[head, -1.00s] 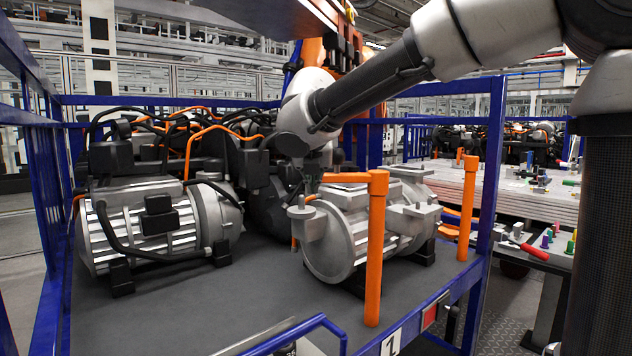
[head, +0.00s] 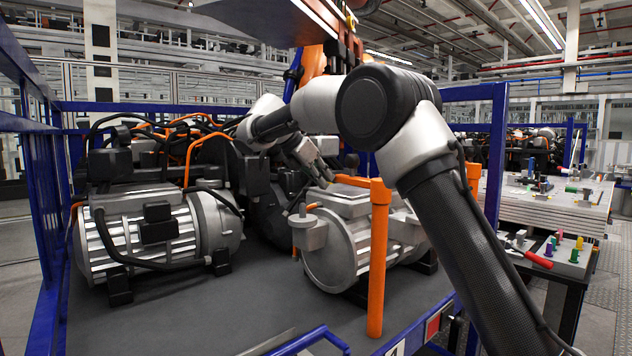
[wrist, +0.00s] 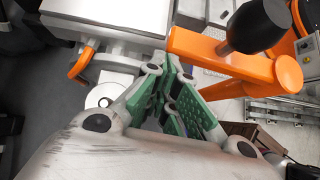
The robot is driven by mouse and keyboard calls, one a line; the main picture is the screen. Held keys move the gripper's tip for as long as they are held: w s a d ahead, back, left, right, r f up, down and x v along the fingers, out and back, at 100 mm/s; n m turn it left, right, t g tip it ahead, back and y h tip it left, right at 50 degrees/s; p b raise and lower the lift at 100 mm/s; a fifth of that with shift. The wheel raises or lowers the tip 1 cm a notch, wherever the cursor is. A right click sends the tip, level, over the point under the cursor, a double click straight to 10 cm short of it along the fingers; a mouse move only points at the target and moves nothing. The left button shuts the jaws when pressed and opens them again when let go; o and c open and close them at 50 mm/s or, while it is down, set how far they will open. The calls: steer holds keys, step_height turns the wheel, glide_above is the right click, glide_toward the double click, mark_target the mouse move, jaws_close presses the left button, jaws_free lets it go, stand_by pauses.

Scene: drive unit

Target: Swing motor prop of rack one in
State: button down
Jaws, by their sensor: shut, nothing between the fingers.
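The orange motor prop (head: 378,262) stands upright at the front edge of the blue rack (head: 493,150). Its short top arm (head: 352,182) points left over the right silver motor (head: 345,240). In the wrist view the prop's arm (wrist: 215,60) crosses the upper right, with a black knob (wrist: 258,25) over it. My gripper (head: 322,176) is shut and empty, just above the motor, close to the free end of the prop's arm. Its green-padded fingers (wrist: 172,88) are together in the wrist view, left of the orange arm. I cannot tell whether they touch it.
A second silver motor (head: 150,235) with black and orange cables sits at left in the rack. Another orange post (head: 473,178) shows partly behind my arm. A table with small coloured parts (head: 560,248) stands at right. The rack's grey floor (head: 230,305) is clear in front.

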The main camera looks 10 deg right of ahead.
steer(key=w+d+m, duration=0.1)
steer(key=w+d, duration=0.3)
steer(key=d, duration=0.3)
steer(key=shift+g, duration=0.4)
steer(key=shift+w+d, duration=0.1)
steer(key=shift+d, duration=0.05)
steer(key=a+r, duration=0.7)
steer(key=a, duration=0.4)
stand_by(0.4)
